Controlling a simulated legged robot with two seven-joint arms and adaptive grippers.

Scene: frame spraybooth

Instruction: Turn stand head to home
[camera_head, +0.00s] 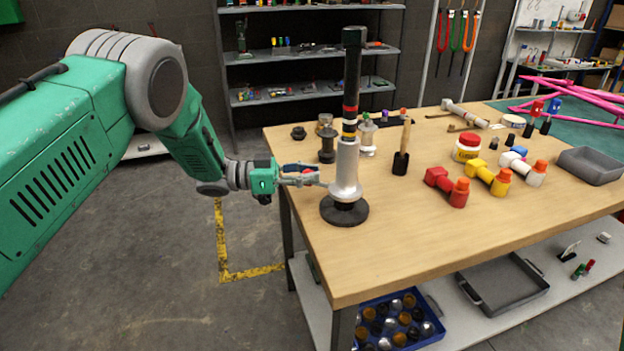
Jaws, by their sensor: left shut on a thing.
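The stand (345,190) is upright near the left edge of the wooden table. It has a round black base (344,211), a silver cone-shaped lower body and a tall black post (352,80) with red, yellow and white bands. A black cap (354,37) tops the post. My left gripper (312,177) reaches in from the left at the height of the silver body. It is shut on a small part with some red on it, at the stand's left side; the fingers hide most of this part. My right gripper is out of view.
Small dark fittings (327,150) stand behind the stand, and a wooden-handled brush (402,150) is to its right. Red (447,186) and yellow (489,176) pieces, a red-lidded jar (467,148) and a grey tray (590,165) lie farther right. The table's front middle is clear.

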